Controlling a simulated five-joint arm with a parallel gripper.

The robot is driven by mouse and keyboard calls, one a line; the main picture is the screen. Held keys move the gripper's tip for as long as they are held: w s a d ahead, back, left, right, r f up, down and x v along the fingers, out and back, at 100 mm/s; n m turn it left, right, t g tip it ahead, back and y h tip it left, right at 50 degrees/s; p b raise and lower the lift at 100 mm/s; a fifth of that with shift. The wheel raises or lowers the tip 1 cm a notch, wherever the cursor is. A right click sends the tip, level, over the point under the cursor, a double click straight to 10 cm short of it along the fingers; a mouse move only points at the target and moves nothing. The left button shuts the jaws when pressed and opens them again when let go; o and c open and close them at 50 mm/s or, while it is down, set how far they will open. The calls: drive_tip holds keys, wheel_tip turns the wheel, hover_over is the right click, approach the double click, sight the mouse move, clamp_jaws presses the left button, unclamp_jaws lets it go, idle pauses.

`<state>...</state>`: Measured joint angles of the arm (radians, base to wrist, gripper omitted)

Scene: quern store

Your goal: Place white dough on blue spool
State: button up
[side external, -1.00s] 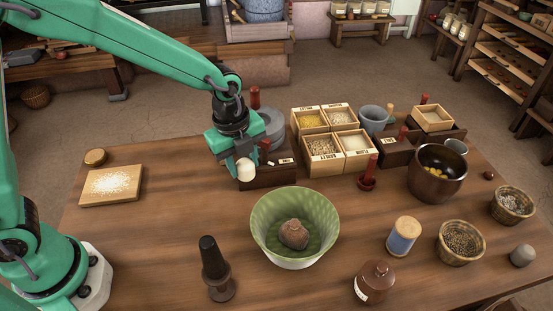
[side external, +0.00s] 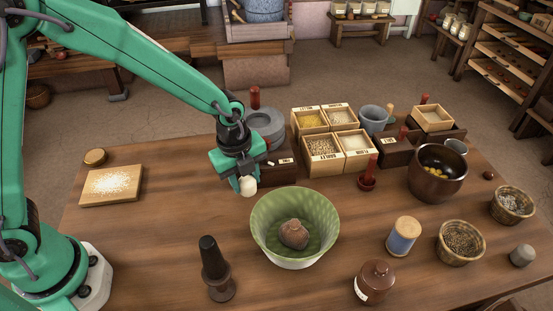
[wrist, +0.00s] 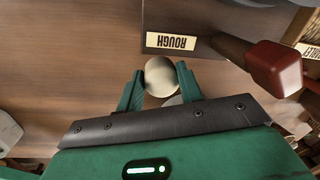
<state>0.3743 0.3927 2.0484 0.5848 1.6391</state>
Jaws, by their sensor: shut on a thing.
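The white dough (side external: 248,187) is a small pale ball held in my gripper (side external: 243,184), above the table behind and left of the green bowl. In the wrist view the dough (wrist: 160,75) sits between the two green fingers of my gripper (wrist: 160,88), which are shut on it. The blue spool (side external: 402,240) stands upright on the table at the right, with a pale wooden top (side external: 406,224). It is well to the right of my gripper, beyond the green bowl. The spool does not show in the wrist view.
A green bowl (side external: 263,225) with a brown lump stands between my gripper and the spool. A brown jar (side external: 375,283), a dark bowl (side external: 437,190) and a basket of grain (side external: 460,243) surround the spool. A dark pestle-like object (side external: 215,265) stands front left. Grain boxes (side external: 340,160) stand behind.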

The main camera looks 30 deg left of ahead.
sight(246, 188)
drive_tip(key=shift+f, duration=1.6)
drive_tip(key=o, duration=1)
drive_tip(key=shift+f, duration=0.1)
drive_tip(key=r, duration=0.8)
drive_tip(key=s+r, duration=0.1)
drive_tip(key=r, duration=0.3)
drive_tip(key=shift+s+a, duration=0.1)
drive_tip(key=shift+a, duration=0.15)
drive_tip(key=shift+r, duration=0.1)
